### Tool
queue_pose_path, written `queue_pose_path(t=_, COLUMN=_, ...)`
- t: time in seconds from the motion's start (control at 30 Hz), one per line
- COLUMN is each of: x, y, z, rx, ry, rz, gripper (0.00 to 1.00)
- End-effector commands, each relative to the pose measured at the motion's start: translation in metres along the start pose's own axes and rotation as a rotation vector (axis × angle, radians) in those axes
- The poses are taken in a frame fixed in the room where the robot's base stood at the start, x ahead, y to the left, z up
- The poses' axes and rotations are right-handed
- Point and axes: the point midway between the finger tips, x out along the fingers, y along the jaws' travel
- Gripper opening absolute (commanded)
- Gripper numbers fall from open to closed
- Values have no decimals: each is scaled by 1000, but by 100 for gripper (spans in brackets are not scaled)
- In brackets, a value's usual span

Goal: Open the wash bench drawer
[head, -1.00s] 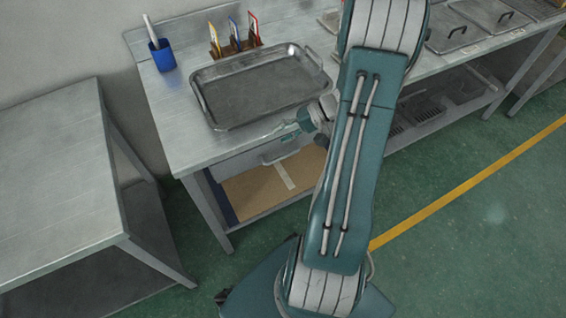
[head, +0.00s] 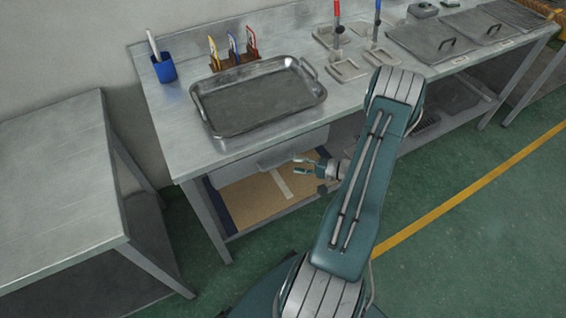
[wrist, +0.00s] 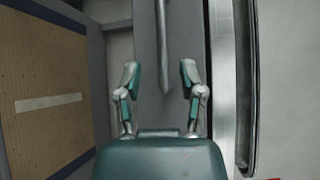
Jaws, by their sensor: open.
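The wash bench drawer (head: 240,160) is a grey front under the bench top's left part. It looks shut. Its bar handle (head: 275,159) sticks out from the front. In the wrist view, the drawer front (wrist: 145,50) stands ahead and the handle (wrist: 164,45) runs upright in the picture. My gripper (head: 299,165) is just right of the handle in the head view, at about its height. In the wrist view, the open, empty fingers (wrist: 159,75) sit on either side of the handle's line, with the handle's near end beyond the fingertips. I cannot tell the exact gap.
A metal tray (head: 260,100) lies on the bench top (head: 180,125) above the drawer. A blue cup (head: 164,69) and a card rack (head: 235,55) stand behind it. A cardboard-coloured panel (head: 250,195) lies on the lower shelf. Another table (head: 55,170) stands left.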

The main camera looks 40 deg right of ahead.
Motion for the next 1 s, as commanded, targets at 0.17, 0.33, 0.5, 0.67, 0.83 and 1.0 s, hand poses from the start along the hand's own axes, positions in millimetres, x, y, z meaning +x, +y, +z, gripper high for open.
queue_pose_path(t=0.17, x=33, y=0, z=2, rx=-1, ry=-5, rz=3, gripper=51)
queue_pose_path(t=0.33, x=50, y=0, z=1, rx=0, ry=-2, rz=1, gripper=51)
queue_pose_path(t=0.5, x=55, y=0, z=0, rx=0, ry=-2, rz=1, gripper=51)
queue_pose_path(t=0.67, x=55, y=0, z=0, rx=0, ry=-1, rz=1, gripper=51)
queue_pose_path(t=0.83, x=55, y=0, z=0, rx=0, ry=-1, rz=2, gripper=0)
queue_pose_path(t=1.0, x=55, y=0, z=1, rx=1, ry=-2, rz=3, gripper=0)
